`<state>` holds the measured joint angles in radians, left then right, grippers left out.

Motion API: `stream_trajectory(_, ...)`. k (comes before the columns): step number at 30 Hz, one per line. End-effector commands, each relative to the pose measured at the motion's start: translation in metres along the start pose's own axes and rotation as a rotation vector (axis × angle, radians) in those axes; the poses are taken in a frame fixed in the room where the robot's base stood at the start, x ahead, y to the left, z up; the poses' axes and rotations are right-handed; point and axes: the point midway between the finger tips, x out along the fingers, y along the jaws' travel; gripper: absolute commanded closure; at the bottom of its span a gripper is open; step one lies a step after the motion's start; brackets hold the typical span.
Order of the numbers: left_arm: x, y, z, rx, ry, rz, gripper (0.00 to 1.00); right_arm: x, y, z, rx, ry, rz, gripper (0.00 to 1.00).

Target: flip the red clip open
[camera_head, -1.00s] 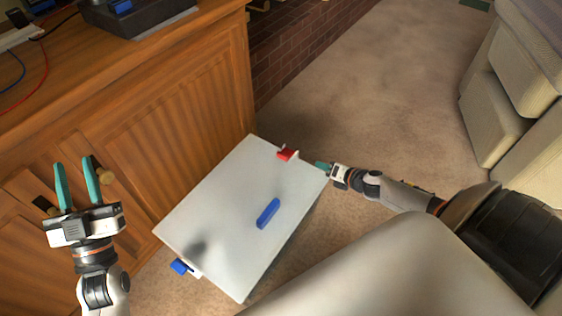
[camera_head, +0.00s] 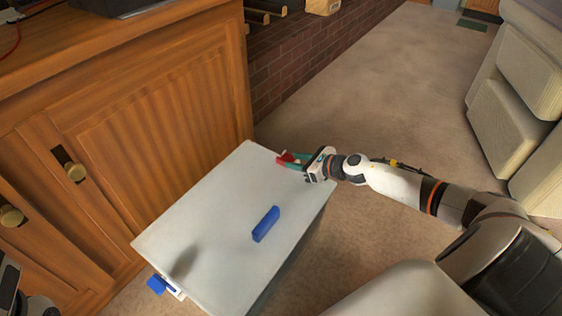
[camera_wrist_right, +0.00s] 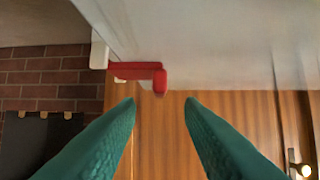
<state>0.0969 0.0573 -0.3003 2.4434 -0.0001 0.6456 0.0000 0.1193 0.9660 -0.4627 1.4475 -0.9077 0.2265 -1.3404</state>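The red clip (camera_head: 283,160) is on the far edge of a white box (camera_head: 205,205), near its right corner. In the right wrist view the red clip (camera_wrist_right: 140,71) lies just beyond my fingertips, roughly between them, on the edge of the pale box. My right gripper (camera_head: 290,160) is at the clip in the head view, its green fingers partly overlapping it. In the wrist view the two fingers (camera_wrist_right: 158,102) are apart with nothing between their tips. Whether a finger touches the clip cannot be told. Only a piece of my left arm's end shows at the lower-left edge; its fingers are hidden.
A blue handle (camera_head: 266,223) sits on the box top, and a blue clip (camera_head: 157,284) is on its near-left edge. A wooden cabinet (camera_head: 150,130) with knobs stands close on the left. A brick ledge (camera_head: 300,60) lies behind. Open carpet (camera_head: 390,90) lies beyond my right arm.

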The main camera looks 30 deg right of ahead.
Motion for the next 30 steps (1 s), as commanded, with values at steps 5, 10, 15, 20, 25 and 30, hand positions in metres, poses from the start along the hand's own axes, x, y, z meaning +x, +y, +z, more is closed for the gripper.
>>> stream_trajectory(5,0.002,-0.001,0.002,0.003,-0.024,-0.009,0.65,0.032,0.0,0.0,0.001,0.004,0.001,0.65)
stream_trajectory(10,0.004,-0.002,0.003,0.006,-0.04,-0.016,0.65,0.054,0.0,0.001,0.001,0.003,0.001,0.65)
stream_trajectory(15,0.007,-0.002,0.003,0.007,-0.048,-0.02,0.65,0.063,0.0,0.0,0.001,0.0,0.0,0.65)
stream_trajectory(20,0.01,-0.003,0.005,0.007,-0.057,-0.023,0.65,0.065,0.0,0.0,0.001,0.0,0.0,0.65)
stream_trajectory(25,0.01,-0.003,0.005,0.007,-0.057,-0.022,0.65,0.065,0.0,0.0,0.001,0.0,0.0,0.7)
stream_trajectory(30,0.01,-0.002,0.005,0.007,-0.055,-0.022,0.65,0.065,0.0,0.0,0.001,0.0,0.0,0.98)
